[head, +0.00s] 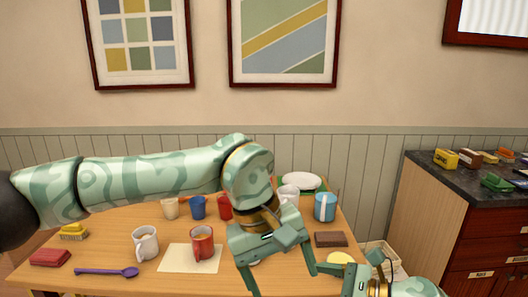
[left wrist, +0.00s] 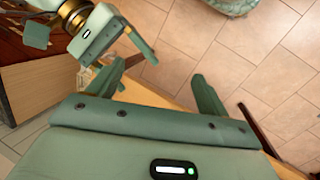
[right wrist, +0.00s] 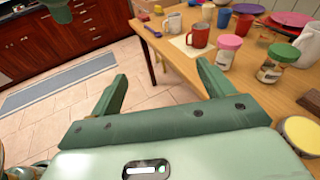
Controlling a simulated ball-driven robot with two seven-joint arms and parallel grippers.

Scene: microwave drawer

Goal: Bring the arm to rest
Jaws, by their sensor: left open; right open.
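My left arm reaches in from the left in the head view and bends down over the right part of the wooden table (head: 110,215). My left gripper (head: 280,285) points downward there. In the left wrist view its fingers (left wrist: 155,85) are apart with nothing between them, above the table edge and tiled floor. My right arm shows only in part at the lower right of the head view. In the right wrist view my right gripper (right wrist: 160,85) has its fingers apart and empty, beside the table's edge with floor between them.
A white mug (head: 145,243), a red mug (head: 202,243), a purple spoon (head: 107,272), blue cup (head: 198,208) and lidded jars (right wrist: 277,62) stand or lie on the table. A dark counter (head: 480,185) with several small items stands at right.

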